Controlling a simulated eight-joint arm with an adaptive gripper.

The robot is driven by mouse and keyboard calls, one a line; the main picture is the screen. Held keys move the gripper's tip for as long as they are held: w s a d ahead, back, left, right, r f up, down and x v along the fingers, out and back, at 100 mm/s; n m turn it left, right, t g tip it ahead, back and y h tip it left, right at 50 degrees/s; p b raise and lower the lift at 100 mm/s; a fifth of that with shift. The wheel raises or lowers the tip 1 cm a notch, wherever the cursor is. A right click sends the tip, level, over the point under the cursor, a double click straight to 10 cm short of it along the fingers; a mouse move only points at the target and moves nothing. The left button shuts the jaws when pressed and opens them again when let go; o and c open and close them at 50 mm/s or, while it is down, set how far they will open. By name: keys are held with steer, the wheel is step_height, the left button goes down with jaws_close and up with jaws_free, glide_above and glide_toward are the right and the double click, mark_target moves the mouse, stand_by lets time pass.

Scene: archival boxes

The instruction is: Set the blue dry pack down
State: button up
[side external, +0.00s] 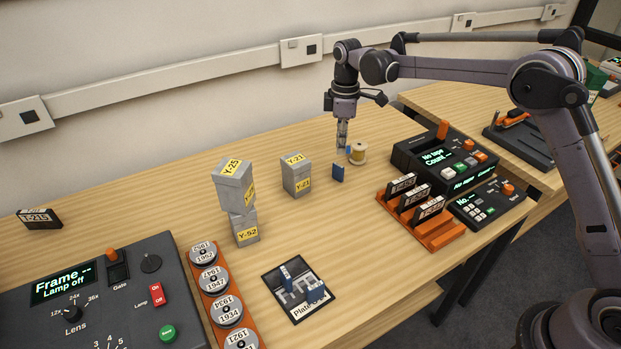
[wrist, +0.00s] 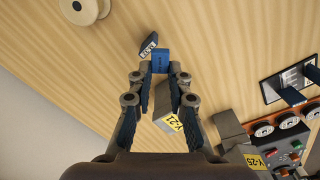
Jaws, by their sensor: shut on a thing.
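In the wrist view the blue dry pack (wrist: 160,61) is held between the fingertips of my gripper (wrist: 160,73). In the side view my gripper (side external: 341,152) points straight down over the back of the table. A small dark blue piece (side external: 337,172) shows just below the fingertips there, and a bit of brighter blue beside them; I cannot tell for sure which is the held pack. In the wrist view a dark piece with a white label (wrist: 148,46) lies just beyond the pack. The gap between pack and tabletop is unclear.
A thread spool (side external: 357,153) stands right behind the gripper. The grey box Y-21 (side external: 297,175) stands to the left, with Y-25 stacked on Y-52 (side external: 247,230) further left. An orange rack (side external: 440,238) with cassettes is at right. Bare wood lies in front.

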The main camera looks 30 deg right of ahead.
steer(key=w+d+n, duration=0.4)
steer(key=d+n, duration=0.1)
steer(key=d, duration=0.4)
steer(key=n, duration=0.6)
glide_above(378, 154)
steer(key=f, duration=0.1)
step_height(378, 154, down, 10)
steer(key=shift+a+r, duration=0.1)
steer(key=o, duration=0.8)
steer(key=shift+c, duration=0.2)
